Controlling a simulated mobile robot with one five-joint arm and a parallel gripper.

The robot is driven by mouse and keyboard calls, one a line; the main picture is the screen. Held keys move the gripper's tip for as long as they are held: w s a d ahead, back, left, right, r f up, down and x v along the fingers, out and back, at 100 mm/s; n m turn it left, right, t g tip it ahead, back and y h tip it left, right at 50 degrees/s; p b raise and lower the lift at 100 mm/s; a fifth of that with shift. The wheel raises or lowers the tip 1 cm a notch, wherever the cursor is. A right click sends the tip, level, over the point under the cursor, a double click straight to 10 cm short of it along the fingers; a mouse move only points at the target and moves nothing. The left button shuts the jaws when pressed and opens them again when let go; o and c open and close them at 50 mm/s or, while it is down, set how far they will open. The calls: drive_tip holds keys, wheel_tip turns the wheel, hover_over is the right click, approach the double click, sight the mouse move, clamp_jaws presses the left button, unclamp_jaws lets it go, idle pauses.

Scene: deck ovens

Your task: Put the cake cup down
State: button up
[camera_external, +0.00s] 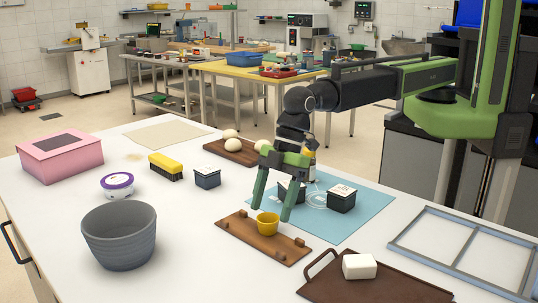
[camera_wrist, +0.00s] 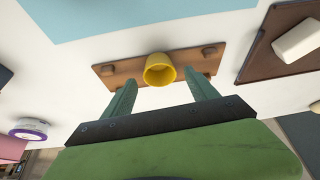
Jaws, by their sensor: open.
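The cake cup (camera_external: 268,224) is a small yellow cup standing upright on a brown wooden board (camera_external: 243,228) with small wooden blocks near its ends. The cup also shows in the wrist view (camera_wrist: 159,69), with the board (camera_wrist: 130,67) behind it. My gripper (camera_external: 271,213) is open, its green fingers on either side of the cup. In the wrist view my gripper (camera_wrist: 162,86) has its fingertips apart, with gaps between them and the cup.
A grey ribbed bowl (camera_external: 120,236) stands at left. A brown tray (camera_external: 395,287) with a white block (camera_external: 359,266) lies at right front. A blue mat (camera_external: 345,221) with dark boxes (camera_external: 342,198) lies behind the board. A white tub with purple lid (camera_external: 117,186) stands at left.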

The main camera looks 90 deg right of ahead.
drive_tip(key=p+v, duration=0.6)
drive_tip(key=v, duration=0.2)
drive_tip(key=shift+r, duration=0.35)
drive_tip(key=shift+s+d, duration=0.1)
drive_tip(key=d+f+m+h, duration=0.2)
drive_tip(key=d+m, duration=0.2)
drive_tip(key=d, duration=2.4)
drive_tip(key=s+d+m+g, duration=0.1)
drive_tip(key=s+d+m, duration=0.2)
drive_tip(key=d, duration=1)
drive_tip(key=s+d+m+g+h, duration=0.1)
drive_tip(key=s+d+m+g, duration=0.1)
drive_tip(key=s+d, duration=0.5)
drive_tip(key=d, duration=0.6)
drive_tip(key=shift+s+d+m+h, duration=0.25)
drive_tip(key=shift+d+m+h, duration=0.05)
drive_tip(key=shift+m, duration=0.1)
